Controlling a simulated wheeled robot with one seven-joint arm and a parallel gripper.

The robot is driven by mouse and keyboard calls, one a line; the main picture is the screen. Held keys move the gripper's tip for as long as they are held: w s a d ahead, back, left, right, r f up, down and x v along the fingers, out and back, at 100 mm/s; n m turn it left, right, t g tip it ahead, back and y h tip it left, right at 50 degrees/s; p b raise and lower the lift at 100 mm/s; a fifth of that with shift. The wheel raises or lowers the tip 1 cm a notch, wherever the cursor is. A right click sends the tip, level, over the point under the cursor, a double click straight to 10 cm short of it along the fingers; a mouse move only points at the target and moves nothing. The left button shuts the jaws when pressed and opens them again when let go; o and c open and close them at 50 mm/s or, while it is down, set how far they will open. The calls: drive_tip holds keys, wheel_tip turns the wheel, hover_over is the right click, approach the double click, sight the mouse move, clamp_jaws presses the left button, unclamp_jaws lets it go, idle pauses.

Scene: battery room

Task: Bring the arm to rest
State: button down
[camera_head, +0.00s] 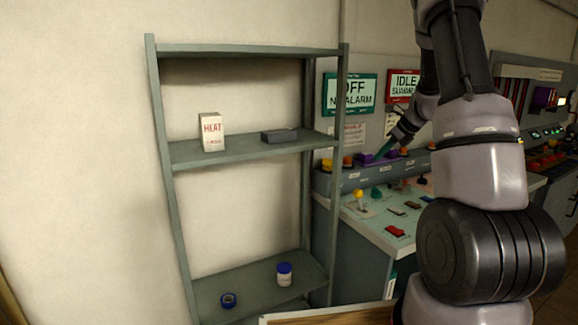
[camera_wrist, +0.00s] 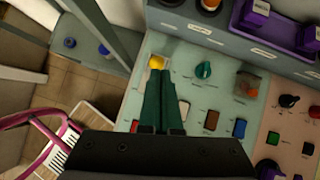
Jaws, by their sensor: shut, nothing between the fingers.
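My arm (camera_head: 478,150) reaches up and over the control console on the right of the head view. My gripper (camera_wrist: 161,74) shows in the wrist view as two green fingers lying together, shut and empty. Their tips appear just below a yellow knob (camera_wrist: 157,62) on the console panel; I cannot tell the height between them. In the head view the gripper end is small and partly hidden by my own arm, in front of the purple switches at the back of the console (camera_head: 376,228).
A grey shelf unit (camera_head: 240,150) stands left of the console. It holds a white HEAT box (camera_head: 212,132), a dark block (camera_head: 279,136), a blue tape roll (camera_head: 228,300) and a white jar (camera_head: 284,275). A pink-framed thing (camera_wrist: 45,130) is at the wrist view's lower left.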

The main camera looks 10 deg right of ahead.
drive_tip(key=s+a+r+n, duration=1.3)
drive_tip(key=s+r, duration=0.2)
drive_tip(key=r, duration=0.1)
drive_tip(key=s+a+r+n+h, duration=0.1)
drive_tip(key=s+a+n, duration=0.1)
drive_tip(key=s+n, duration=0.4)
drive_tip(key=s+a+r+n+t+h, duration=0.1)
drive_tip(key=s+a+r+n, duration=0.1)
drive_tip(key=s+n, duration=0.4)
drive_tip(key=s, duration=0.5)
drive_tip(key=shift+s+a+r, duration=0.2)
drive_tip(key=shift+s+a, duration=0.15)
